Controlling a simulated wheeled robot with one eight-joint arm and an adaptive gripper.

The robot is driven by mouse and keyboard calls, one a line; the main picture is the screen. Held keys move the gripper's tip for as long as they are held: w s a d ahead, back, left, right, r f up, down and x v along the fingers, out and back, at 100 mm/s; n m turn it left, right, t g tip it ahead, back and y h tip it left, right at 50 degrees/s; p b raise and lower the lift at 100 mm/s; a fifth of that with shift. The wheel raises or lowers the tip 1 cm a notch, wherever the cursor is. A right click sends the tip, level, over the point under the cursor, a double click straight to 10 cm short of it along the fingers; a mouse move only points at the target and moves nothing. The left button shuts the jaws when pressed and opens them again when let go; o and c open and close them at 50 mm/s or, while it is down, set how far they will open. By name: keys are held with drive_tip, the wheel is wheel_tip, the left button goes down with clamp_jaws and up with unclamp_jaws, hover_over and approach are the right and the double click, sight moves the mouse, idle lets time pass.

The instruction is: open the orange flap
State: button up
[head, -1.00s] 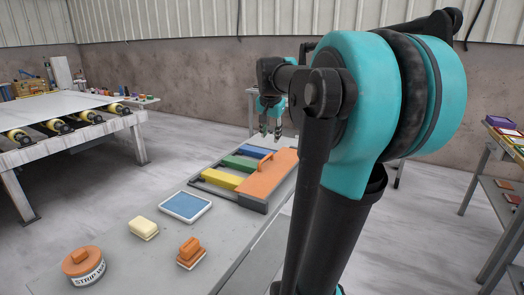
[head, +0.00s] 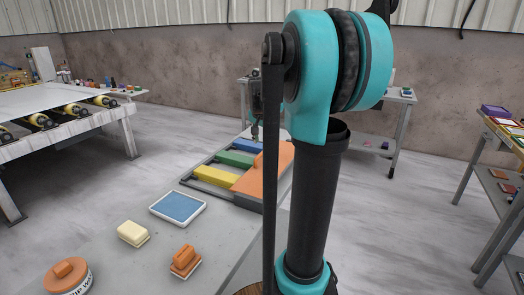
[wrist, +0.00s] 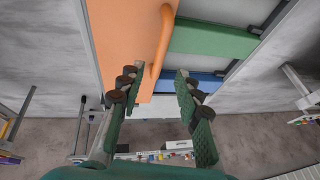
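The orange flap (head: 282,165) lies flat over the right side of a grey frame on the slab, with an orange handle along its left edge. In the wrist view the flap (wrist: 125,40) fills the upper left, and its curved handle (wrist: 164,38) runs down towards the gap between my fingertips. My gripper (wrist: 160,80) is open, one finger on each side of the handle's line; the left fingertip is close to the handle. Contact cannot be told. In the head view my gripper (head: 254,132) points down at the frame's far end, partly hidden by my arm.
Beside the flap lie yellow (head: 216,176), green (head: 234,159) and blue (head: 248,146) bars. Nearer on the slab are a blue-topped tray (head: 178,207), a butter-coloured block (head: 133,232), an orange-handled stamp (head: 185,260) and an orange-lidded round tin (head: 67,275).

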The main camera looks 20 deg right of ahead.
sight(262, 152)
drive_tip(key=x, duration=0.6)
drive_tip(key=shift+w+f, duration=0.15)
drive_tip(key=shift+f, duration=0.05)
clamp_jaws()
